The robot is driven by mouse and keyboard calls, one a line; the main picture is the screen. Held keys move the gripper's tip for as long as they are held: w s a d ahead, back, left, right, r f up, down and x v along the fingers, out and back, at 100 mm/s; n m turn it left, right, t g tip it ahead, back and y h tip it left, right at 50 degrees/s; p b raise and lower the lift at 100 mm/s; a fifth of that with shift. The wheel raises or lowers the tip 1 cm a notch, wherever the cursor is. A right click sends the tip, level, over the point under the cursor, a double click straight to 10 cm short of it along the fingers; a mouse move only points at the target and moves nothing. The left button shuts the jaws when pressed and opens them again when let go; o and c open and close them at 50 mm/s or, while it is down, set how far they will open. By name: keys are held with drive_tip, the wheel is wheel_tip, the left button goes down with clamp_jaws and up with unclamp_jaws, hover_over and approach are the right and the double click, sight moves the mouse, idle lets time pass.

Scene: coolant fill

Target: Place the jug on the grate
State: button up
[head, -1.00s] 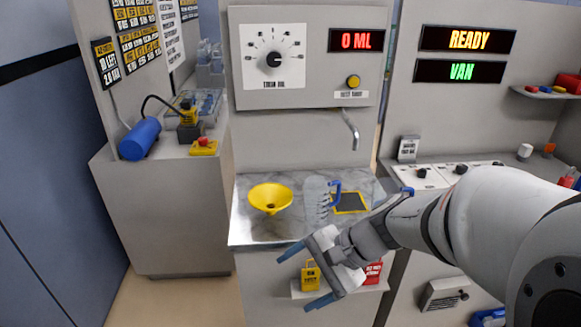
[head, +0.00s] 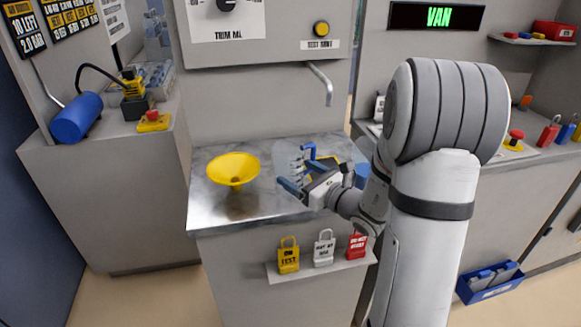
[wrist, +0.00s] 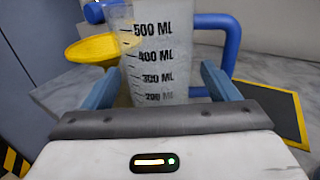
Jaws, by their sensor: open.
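The jug (head: 288,157) is clear with black millilitre marks and a blue handle (wrist: 232,38). It stands upright on the metal worktop, between the yellow funnel and the grate. The grate (wrist: 272,112) is a dark square with a yellow border at the right in the wrist view. In the head view my arm and the jug's handle partly hide it. My gripper (head: 300,176) is open, low in front of the jug. In the wrist view the jug (wrist: 160,60) shows between the blue fingers. I cannot tell whether they touch it. The jug's base is hidden.
The yellow funnel (head: 233,170) is left of the jug. A metal spout (head: 322,84) hangs above the worktop (head: 205,205). Several padlocks (head: 324,248) stand on a small shelf below the front edge. A blue cylinder (head: 77,118) lies on the left cabinet.

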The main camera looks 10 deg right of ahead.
drive_tip(key=x, duration=0.5)
drive_tip(key=shift+w+a, duration=0.1)
drive_tip(key=shift+a, duration=0.05)
drive_tip(key=shift+c, duration=0.2)
drive_tip(key=c, duration=0.8)
